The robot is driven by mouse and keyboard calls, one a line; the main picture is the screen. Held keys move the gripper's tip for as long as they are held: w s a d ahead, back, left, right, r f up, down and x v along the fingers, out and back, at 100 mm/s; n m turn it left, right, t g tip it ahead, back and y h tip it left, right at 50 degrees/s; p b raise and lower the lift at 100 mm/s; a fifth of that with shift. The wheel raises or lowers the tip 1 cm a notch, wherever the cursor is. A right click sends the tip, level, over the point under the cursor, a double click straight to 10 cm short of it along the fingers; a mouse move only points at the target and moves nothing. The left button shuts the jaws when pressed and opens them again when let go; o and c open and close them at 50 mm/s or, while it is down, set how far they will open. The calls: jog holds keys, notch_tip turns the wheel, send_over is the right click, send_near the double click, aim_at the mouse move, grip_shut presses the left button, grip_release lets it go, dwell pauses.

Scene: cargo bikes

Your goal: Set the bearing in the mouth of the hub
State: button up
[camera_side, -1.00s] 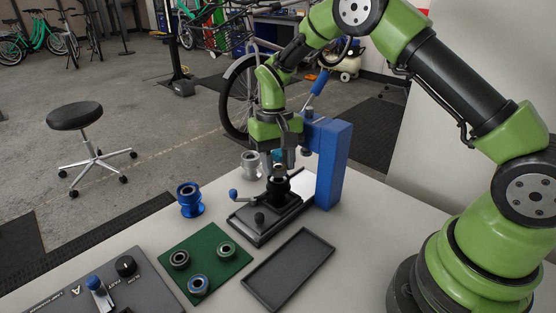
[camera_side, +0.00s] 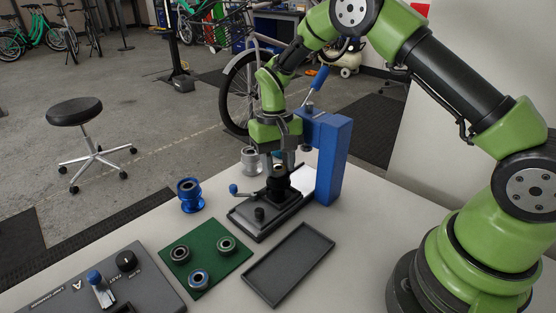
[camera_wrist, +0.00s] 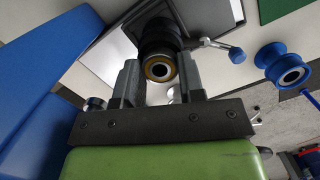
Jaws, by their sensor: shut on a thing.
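My gripper (camera_side: 281,165) points down over the press fixture, and its two fingers (camera_wrist: 160,80) are shut on a bearing (camera_wrist: 159,68) with a golden ring and dark centre. A black hub (camera_side: 278,187) stands upright in the fixture right under it. In the wrist view the hub (camera_wrist: 158,35) shows behind the bearing, roughly in line with it. The bearing is at or just above the hub's mouth; I cannot tell whether they touch. The mouth itself is hidden by the bearing and fingers.
A blue post (camera_side: 328,160) stands close to the right of my gripper. A blue hub (camera_side: 190,196) and a silver hub (camera_side: 250,160) stand to the left. A green mat (camera_side: 208,262) holds 3 bearings.

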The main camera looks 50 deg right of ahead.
jog(key=o, duration=1)
jog(key=shift+r, duration=0.15)
notch_tip(320, 180, up, 10)
jog(key=w, duration=0.1)
jog(key=s+a+r+t, duration=0.1)
jog(key=s+r+t, duration=0.3)
jog(key=s+r, duration=0.65)
jog(key=s+t, duration=0.1)
jog(key=s, duration=0.3)
jog(key=s+a+r+t, duration=0.1)
jog(key=s+t, duration=0.1)
jog(key=s, duration=0.2)
jog(key=s+t+y, duration=0.1)
jog(key=s, duration=0.3)
jog(key=shift+s+a+r+n+t, duration=0.25)
jog(key=shift+a+r+n+t, duration=0.05)
jog(key=shift+a+r+t, duration=0.1)
